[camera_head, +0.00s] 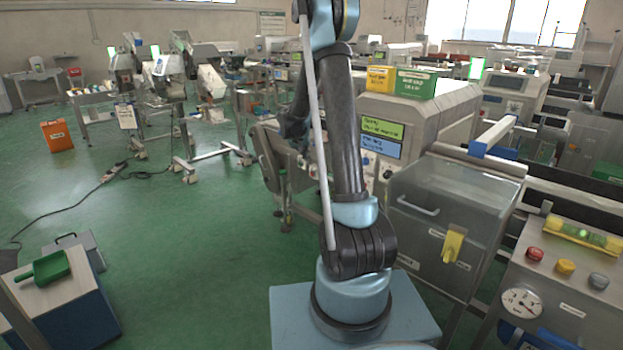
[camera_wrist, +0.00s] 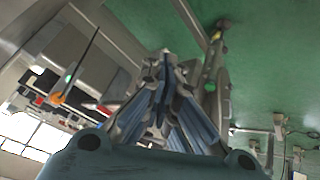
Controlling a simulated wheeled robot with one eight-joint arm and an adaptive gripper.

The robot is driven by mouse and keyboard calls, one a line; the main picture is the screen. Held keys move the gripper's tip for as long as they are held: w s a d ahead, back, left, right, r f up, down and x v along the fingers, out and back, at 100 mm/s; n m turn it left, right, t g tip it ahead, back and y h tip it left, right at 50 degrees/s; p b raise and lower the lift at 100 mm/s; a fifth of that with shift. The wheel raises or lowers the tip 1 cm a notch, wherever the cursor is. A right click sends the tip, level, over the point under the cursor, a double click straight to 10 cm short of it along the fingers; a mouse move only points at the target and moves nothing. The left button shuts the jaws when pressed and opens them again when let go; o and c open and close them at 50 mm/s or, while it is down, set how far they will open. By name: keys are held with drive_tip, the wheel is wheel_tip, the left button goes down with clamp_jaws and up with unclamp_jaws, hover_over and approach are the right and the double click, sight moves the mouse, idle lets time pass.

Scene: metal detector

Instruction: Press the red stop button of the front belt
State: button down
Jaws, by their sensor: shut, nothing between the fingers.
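A red button (camera_head: 535,254) sits at the lower right in the head view, on the top of a grey metal panel (camera_head: 568,290). A yellow button (camera_head: 565,267) and a grey button (camera_head: 599,281) stand in a row to its right. My gripper (camera_wrist: 165,62) shows in the wrist view with its fingers together and nothing between them. It is not touching anything I can see. In the head view my arm rises out of the top of the picture, so the gripper is hidden there. The red button cannot be made out in the wrist view.
A clear-topped metal box with a yellow handle (camera_head: 453,245) stands between my arm and the button panel. A round gauge (camera_head: 521,303) is on the panel's front. Green floor (camera_head: 190,250) is open there.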

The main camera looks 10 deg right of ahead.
sight(312, 174)
drive_tip(key=w+a+f+t, duration=0.1)
drive_tip(key=w+a+f, duration=0.1)
drive_tip(key=w+f, duration=0.5)
drive_tip(key=w+a+f+t+h, duration=0.1)
drive_tip(key=w+a+f, duration=0.1)
drive_tip(key=w+f, duration=0.6)
wheel_tip(312, 174, down, 8)
drive_tip(key=shift+a+r+m, duration=0.15)
drive_tip(key=shift+r+m, duration=0.05)
drive_tip(key=shift+m, duration=0.2)
drive_tip(key=shift+w, duration=0.1)
drive_tip(key=w+d, duration=0.5)
drive_tip(key=d, duration=0.2)
drive_tip(key=shift+w+d, duration=0.1)
drive_tip(key=shift+d, duration=0.1)
idle(0.7)
drive_tip(key=shift+w+d+r, duration=0.1)
drive_tip(key=shift+d, duration=0.15)
